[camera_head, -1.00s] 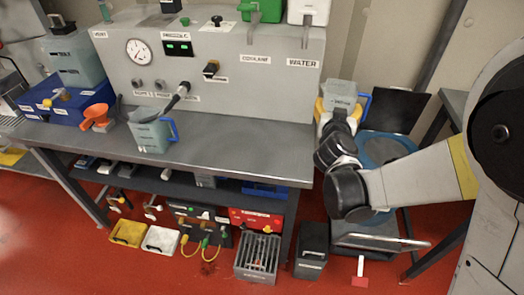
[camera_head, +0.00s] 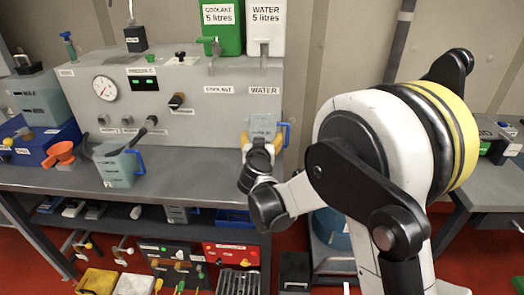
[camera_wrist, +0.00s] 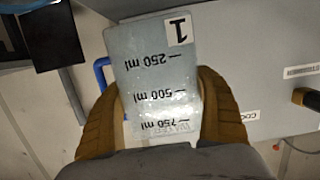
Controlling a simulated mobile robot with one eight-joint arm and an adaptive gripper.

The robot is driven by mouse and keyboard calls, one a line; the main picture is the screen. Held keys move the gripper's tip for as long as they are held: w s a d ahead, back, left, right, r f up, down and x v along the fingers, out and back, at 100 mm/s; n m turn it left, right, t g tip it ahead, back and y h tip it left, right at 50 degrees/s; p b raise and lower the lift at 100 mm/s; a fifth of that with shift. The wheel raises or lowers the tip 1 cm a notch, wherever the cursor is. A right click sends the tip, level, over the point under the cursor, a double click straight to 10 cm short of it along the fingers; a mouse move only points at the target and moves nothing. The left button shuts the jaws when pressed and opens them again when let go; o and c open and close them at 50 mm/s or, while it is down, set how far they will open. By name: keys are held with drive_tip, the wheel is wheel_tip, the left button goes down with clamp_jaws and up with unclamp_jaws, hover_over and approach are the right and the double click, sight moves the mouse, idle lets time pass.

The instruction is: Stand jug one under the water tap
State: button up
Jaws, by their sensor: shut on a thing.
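Jug one (camera_head: 264,127) is a translucent grey jug with a blue handle, held at the right end of the bench front panel, below the WATER label. In the wrist view the jug (camera_wrist: 155,75) shows the number 1 and its millilitre marks upside down. My gripper (camera_head: 265,136) has its yellow fingers shut on the jug; the fingers also show on both sides of it in the wrist view (camera_wrist: 160,118). The white water tank (camera_head: 265,25) labelled 5 litres stands above, with its tap (camera_head: 264,55) hanging over the panel edge. Whether the jug's base touches the bench is hidden by my arm.
A second jug (camera_head: 117,165) with a blue handle stands on the bench (camera_head: 200,180) at left. The green coolant tank (camera_head: 222,28) is beside the water tank. Bare bench lies between the second jug and my gripper.

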wheel_tip(320, 180, down, 4)
drive_tip(key=shift+b, duration=1.1)
drive_tip(key=shift+r, duration=0.15)
